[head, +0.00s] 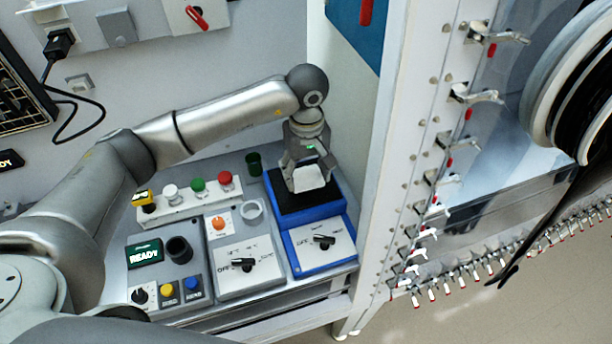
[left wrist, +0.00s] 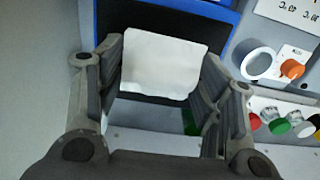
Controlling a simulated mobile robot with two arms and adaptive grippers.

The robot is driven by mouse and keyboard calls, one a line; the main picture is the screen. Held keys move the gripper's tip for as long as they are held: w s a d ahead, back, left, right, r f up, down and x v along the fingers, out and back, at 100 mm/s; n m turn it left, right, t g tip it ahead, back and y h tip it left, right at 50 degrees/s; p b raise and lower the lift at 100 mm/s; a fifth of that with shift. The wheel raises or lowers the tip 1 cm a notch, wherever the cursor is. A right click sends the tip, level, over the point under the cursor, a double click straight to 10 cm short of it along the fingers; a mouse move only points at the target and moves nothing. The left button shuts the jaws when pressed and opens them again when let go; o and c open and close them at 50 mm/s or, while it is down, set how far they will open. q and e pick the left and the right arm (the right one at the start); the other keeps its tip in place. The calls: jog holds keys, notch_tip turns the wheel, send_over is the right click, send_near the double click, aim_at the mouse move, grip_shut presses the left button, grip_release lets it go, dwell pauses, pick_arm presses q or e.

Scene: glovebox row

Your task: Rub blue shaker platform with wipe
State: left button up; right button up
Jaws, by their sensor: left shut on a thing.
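The shaker (head: 322,247) is a blue-cased unit with a white front panel and a black knob, at the right end of the bench. Its dark platform (head: 273,196) has a blue rim; the platform also shows in the left wrist view (left wrist: 112,22). My left gripper (head: 308,180) points down over the platform and is shut on a white wipe (head: 309,178). In the left wrist view the wipe (left wrist: 160,65) spans between the fingers, over the dark surface. I cannot tell for sure whether the wipe touches the platform. My right gripper is not in view.
Left of the shaker are a white ring (head: 252,211), a dark green cup (head: 254,163), a black cup (head: 179,250), a strip of coloured knobs (head: 188,200) and a READY display (head: 144,253). A white clamped frame (head: 416,150) stands close on the right.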

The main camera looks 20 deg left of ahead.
aim_at(306, 171)
pick_arm(q)
jog(key=shift+r, duration=0.95)
jog(key=shift+r+p, duration=0.5)
jog(key=shift+r, duration=0.3)
jog(key=shift+s+r, duration=0.1)
jog(key=shift+r, duration=0.35)
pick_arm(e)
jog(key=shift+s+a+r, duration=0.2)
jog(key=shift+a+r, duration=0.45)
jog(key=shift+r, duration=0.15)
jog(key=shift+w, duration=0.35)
